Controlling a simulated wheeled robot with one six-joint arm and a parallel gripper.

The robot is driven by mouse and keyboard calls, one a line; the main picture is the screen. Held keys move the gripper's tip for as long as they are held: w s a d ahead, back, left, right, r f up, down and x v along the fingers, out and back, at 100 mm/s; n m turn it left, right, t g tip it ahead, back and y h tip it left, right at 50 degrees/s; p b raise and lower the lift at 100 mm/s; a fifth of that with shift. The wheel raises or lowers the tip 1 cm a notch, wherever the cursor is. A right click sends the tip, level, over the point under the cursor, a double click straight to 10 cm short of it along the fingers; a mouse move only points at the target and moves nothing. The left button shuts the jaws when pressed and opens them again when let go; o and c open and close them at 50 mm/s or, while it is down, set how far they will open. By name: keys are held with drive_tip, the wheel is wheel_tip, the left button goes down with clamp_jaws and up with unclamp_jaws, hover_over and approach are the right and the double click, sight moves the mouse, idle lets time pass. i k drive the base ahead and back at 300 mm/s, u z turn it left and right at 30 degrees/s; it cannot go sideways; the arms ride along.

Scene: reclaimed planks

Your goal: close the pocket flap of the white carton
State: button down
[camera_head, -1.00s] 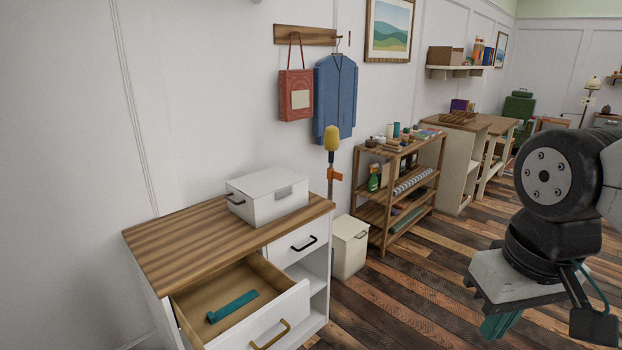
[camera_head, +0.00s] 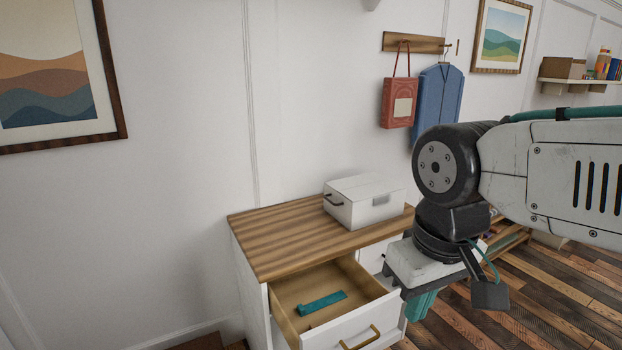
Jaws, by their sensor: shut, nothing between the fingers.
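The white carton (camera_head: 362,203) sits on the right part of the wooden cabinet top (camera_head: 290,243). Its lid looks flat and down. A dark handle shows on its left side, and a greyish patch on its front face; I cannot tell whether that patch is the pocket flap or how it stands. My gripper (camera_head: 421,304) hangs at the right of the cabinet, in front of it and apart from the carton. Its teal fingers point down, partly hidden behind the gripper body, and are shut and empty.
The cabinet's upper left drawer (camera_head: 342,331) is pulled open, with a teal object (camera_head: 322,303) inside. A red bag (camera_head: 397,102) and a blue garment (camera_head: 437,95) hang on the wall behind. The cabinet top left of the carton is clear.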

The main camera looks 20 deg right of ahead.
sight(364, 192)
drive_tip(key=u, duration=0.15)
drive_tip(key=i, duration=1.15)
drive_tip(key=z, duration=0.55)
